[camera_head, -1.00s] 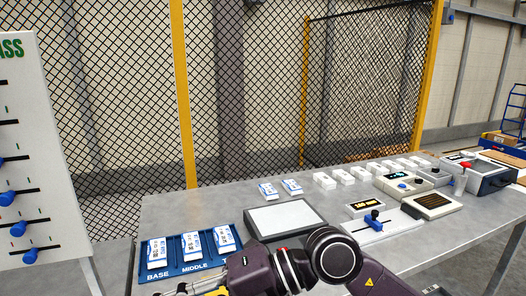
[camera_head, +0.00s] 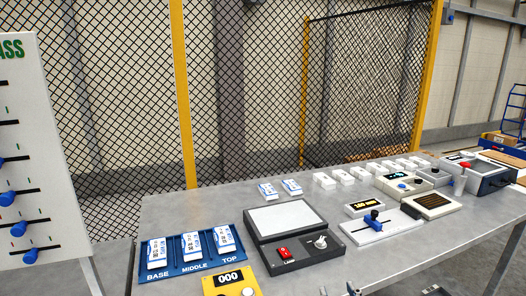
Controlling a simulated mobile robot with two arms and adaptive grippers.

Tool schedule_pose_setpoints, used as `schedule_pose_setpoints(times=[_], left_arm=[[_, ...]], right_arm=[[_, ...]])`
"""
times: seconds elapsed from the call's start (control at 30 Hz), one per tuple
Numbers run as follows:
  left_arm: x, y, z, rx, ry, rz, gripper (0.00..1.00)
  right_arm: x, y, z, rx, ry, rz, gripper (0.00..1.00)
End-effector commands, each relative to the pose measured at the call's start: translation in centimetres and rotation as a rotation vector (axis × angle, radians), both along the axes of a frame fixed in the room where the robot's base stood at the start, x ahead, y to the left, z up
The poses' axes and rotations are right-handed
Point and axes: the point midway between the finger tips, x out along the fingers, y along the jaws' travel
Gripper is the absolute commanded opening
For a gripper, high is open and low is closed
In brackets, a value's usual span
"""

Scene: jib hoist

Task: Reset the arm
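My arm no longer crosses the table in the head view. Only a small grey tip at the bottom edge, which looks like part of my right gripper (camera_head: 352,289), shows. Whether its fingers are open or shut cannot be seen. My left gripper is out of view. A dark box with a pale panel (camera_head: 287,217) bears a red switch (camera_head: 284,253) and a grey knob (camera_head: 320,242). A yellow box (camera_head: 229,279) with a display reading 000 is cut off by the bottom edge.
A blue tray (camera_head: 174,270) marked BASE, MIDDLE and TOP holds three white-and-blue blocks. Two similar blocks (camera_head: 291,187) lie behind. A white slider unit (camera_head: 389,229) with a blue knob stands right of the dark box. A white board (camera_head: 48,150) stands left; mesh fencing is behind.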

Motion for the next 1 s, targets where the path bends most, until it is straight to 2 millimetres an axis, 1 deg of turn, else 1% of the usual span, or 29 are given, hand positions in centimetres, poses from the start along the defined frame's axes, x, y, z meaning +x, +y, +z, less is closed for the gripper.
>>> schedule_pose_setpoints(times=[0.03,0.07,0.1,0.17,0.2,0.27,0.3,0.37,0.4,0.47,0.5,0.57,0.6,0.7,0.77,0.87,0.97,1.0], left_arm=[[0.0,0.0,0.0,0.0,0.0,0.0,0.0],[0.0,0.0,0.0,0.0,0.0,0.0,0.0],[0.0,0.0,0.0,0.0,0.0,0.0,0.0],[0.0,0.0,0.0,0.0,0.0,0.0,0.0],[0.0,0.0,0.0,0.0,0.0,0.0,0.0],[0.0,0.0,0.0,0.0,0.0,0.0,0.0],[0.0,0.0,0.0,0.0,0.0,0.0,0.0],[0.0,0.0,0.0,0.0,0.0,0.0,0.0],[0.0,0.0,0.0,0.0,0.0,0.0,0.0],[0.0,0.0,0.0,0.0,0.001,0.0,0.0],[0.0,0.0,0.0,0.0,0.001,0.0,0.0],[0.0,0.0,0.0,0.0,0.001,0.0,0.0],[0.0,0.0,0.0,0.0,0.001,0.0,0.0],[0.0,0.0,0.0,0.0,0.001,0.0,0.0],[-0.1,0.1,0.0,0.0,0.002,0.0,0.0],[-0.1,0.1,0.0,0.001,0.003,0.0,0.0],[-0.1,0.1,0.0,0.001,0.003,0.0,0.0],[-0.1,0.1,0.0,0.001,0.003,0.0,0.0]], right_arm=[[-1.9,-1.0,-3.6,0.004,0.121,-0.024,0.36],[-3.1,-1.6,-5.4,0.003,0.189,-0.036,0.36],[-4.8,-2.1,-7.9,0.002,0.281,-0.046,0.36],[-7.6,-2.8,-11.1,0.0,0.41,-0.057,0.36],[-9.5,-3.2,-12.9,-0.002,0.49,-0.058,0.36],[-12.3,-3.5,-15.2,-0.002,0.6,-0.056,0.36],[-14.1,-3.7,-16.5,-0.004,0.668,-0.052,0.36],[-16.8,-3.8,-18.1,-0.003,0.759,-0.044,0.36],[-18.5,-3.9,-19.0,-0.003,0.818,-0.037,0.36],[-21.1,-3.9,-20.2,-0.005,0.9,-0.025,0.36],[-22.7,-3.9,-20.8,-0.002,0.951,-0.015,0.36],[-25.2,-3.8,-21.6,-0.001,1.028,0.001,0.36],[-26.0,-3.8,-22.3,-0.003,1.059,0.009,0.36],[-24.9,-3.7,-25.2,-0.006,1.062,0.007,0.36],[-24.6,-3.6,-26.9,-0.006,1.068,0.007,0.36],[-24.3,-3.5,-30.1,-0.008,1.08,0.008,0.36],[-24.2,-3.5,-33.9,-0.01,1.096,0.01,0.36],[-24.3,-3.4,-35.6,-0.011,1.104,0.011,0.36]])
